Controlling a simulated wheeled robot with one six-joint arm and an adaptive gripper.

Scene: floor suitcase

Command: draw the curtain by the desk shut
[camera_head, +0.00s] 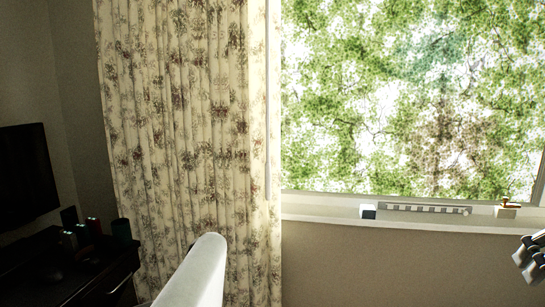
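The curtain (180,130) is cream with a dark floral print. It hangs in folds to the left of the window, beside the desk (95,280). The window (410,95) is uncovered to the right of the curtain, with green trees showing outside. A thin pale rod (268,110) hangs upright near the curtain's right edge. My gripper (525,262) shows only in part at the right edge of the picture, below the sill and well away from the curtain. Whether its fingers are open or shut is not clear. The curtain's top and bottom are out of view.
A dark monitor (25,172) and several small items stand on the desk at left. My white arm link covers the curtain's lower part.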

